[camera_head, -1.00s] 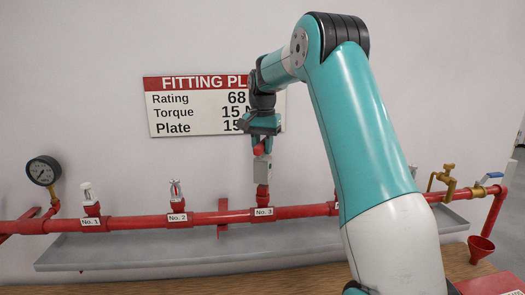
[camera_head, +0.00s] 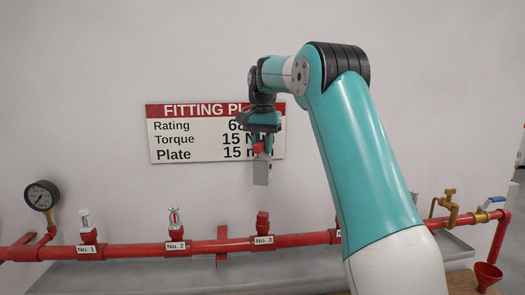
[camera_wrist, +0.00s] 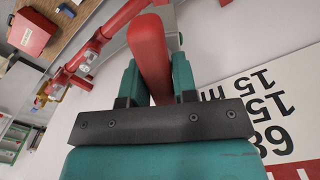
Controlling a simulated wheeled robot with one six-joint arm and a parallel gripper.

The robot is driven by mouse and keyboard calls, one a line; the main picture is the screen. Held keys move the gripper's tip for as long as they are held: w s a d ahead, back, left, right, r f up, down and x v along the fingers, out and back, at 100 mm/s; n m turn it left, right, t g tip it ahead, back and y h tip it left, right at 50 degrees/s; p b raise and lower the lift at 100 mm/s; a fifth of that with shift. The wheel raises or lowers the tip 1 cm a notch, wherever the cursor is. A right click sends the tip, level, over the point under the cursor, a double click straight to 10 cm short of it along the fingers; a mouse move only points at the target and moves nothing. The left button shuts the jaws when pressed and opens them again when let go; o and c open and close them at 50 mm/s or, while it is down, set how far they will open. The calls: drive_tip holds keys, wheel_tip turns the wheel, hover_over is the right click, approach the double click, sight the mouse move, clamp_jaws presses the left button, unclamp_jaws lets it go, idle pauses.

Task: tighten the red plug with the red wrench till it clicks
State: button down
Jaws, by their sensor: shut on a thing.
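The red wrench has a red handle (camera_head: 258,148) and a grey head (camera_head: 261,171) that hangs downward. My gripper (camera_head: 264,143) is shut on the red handle, which also shows between the fingers in the wrist view (camera_wrist: 150,55). The red plug (camera_head: 262,218) stands upright on the outlet labelled No. 3 of the red pipe. The wrench's grey head is above the plug, with a clear gap between them.
Sprinkler heads stand at No. 1 (camera_head: 85,218) and No. 2 (camera_head: 174,216). A gauge (camera_head: 42,195) is at the left. A fitting plate sign (camera_head: 190,146) hangs behind my gripper. A brass valve (camera_head: 446,204) is at the right. A grey tray (camera_head: 130,275) runs below the pipe.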

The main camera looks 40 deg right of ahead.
drive_tip(key=shift+s+a+f+b, duration=0.2)
drive_tip(key=shift+s+b, duration=0.25)
drive_tip(key=shift+b, duration=0.15)
drive_tip(key=s+a+b, duration=0.3)
drive_tip(key=s, duration=0.3)
drive_tip(key=s+a+b, duration=0.3)
drive_tip(key=s+b, duration=0.1)
drive_tip(key=s, duration=0.3)
drive_tip(key=shift+s+a+r, duration=0.2)
drive_tip(key=shift+s+a, duration=0.1)
drive_tip(key=n, duration=1.1)
drive_tip(key=shift+n, duration=0.3)
